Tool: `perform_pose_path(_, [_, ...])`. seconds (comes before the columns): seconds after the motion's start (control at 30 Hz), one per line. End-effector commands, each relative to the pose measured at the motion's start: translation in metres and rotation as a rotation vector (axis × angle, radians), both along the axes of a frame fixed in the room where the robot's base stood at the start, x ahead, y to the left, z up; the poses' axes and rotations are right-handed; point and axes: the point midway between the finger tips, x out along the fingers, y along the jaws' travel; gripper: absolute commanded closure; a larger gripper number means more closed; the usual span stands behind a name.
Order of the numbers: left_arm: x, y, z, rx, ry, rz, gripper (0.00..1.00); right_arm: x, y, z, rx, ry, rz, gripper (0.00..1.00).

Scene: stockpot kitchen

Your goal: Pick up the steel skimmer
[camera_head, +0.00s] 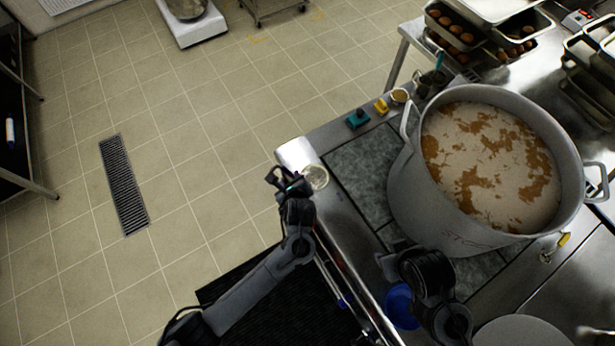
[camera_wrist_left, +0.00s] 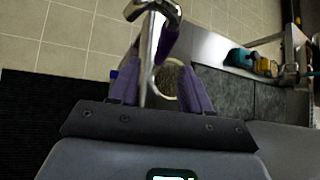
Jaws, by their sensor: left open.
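A shiny steel piece with a curved top, which looks like the handle of the steel skimmer (camera_wrist_left: 150,38), shows in the left wrist view. It runs down between the purple fingers of my left gripper (camera_wrist_left: 160,85). The fingers are apart and not shut on it; I cannot tell whether they touch it. A pale round piece behind it may be the skimmer's head. In the head view my left gripper (camera_head: 285,181) is at the counter's left corner, beside a pale round piece (camera_head: 315,177). My right gripper (camera_head: 395,262) is low beside the pot, its jaws unclear.
A large stockpot (camera_head: 405,205) of foamy broth stands on the dark stove plates. A teal item (camera_head: 358,119) and a yellow item (camera_head: 381,106) sit along the counter edge. A blue bowl (camera_head: 400,306) is near my right arm. The tiled floor (camera_head: 200,130) at left is mostly clear.

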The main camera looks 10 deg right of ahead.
Motion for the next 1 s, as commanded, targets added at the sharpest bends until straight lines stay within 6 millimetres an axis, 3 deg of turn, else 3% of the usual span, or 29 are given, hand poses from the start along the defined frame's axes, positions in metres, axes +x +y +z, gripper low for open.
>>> perform_pose_path(0.6, [0.039, 0.001, -0.037, -0.001, 0.002, 0.000, 0.52, 0.001, 0.000, -0.008, 0.000, -0.002, -0.001, 0.57])
perform_pose_path(0.97, [0.043, 0.002, -0.041, -0.003, 0.001, -0.001, 0.52, 0.001, 0.000, -0.008, 0.001, -0.002, -0.001, 0.57])
perform_pose_path(1.0, [0.043, 0.002, -0.041, -0.003, 0.001, -0.001, 0.58, 0.001, 0.000, -0.008, 0.001, -0.002, -0.001, 0.57])
